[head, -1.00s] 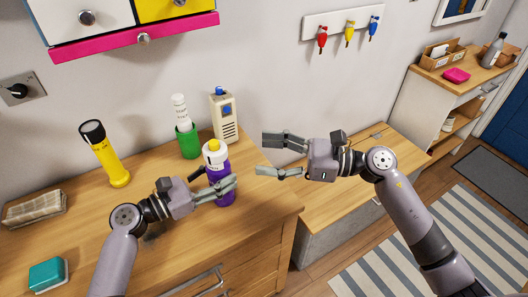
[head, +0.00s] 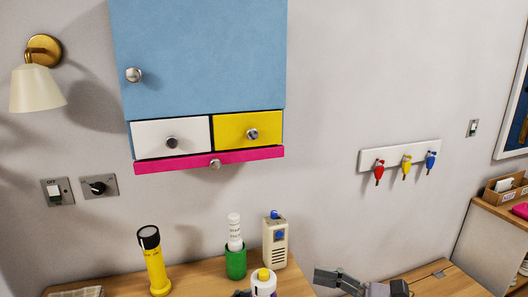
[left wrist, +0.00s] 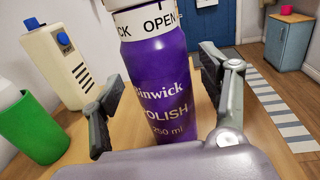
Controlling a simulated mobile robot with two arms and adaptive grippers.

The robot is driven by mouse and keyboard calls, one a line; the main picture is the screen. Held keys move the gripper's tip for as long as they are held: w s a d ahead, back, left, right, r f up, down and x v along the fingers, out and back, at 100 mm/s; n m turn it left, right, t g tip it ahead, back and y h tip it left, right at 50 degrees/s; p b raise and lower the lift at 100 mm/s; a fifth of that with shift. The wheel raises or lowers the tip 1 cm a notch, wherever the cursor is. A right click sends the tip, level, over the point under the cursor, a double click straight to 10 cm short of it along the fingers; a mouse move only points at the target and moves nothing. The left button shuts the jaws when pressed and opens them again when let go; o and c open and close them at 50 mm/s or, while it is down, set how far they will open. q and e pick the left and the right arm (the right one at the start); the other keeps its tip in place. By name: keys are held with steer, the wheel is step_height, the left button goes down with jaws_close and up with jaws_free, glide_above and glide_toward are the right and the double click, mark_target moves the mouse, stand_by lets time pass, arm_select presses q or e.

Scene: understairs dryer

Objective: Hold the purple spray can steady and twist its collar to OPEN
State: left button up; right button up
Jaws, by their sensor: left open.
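The purple spray can (left wrist: 168,95) stands upright in the left wrist view, labelled "POLISH". Its white collar (left wrist: 150,22) shows "OPEN" and the end of another word, "CK".
A green cup with a white bottle (head: 235,258), a beige device with a blue knob (head: 275,243) and a yellow flashlight (head: 155,265) stand behind or left of the can. A blue cabinet (head: 200,55) with drawers hangs above. Key hooks (head: 400,155) are on the wall.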

arm_select(q)
steer(key=v, duration=1.1)
steer(key=shift+s+a, duration=0.1)
steer(key=shift+a, duration=0.05)
steer(key=v, duration=0.8)
steer(key=shift+s+a, duration=0.15)
steer(key=shift+a, duration=0.1)
arm_select(e)
steer(key=shift+r, duration=0.25)
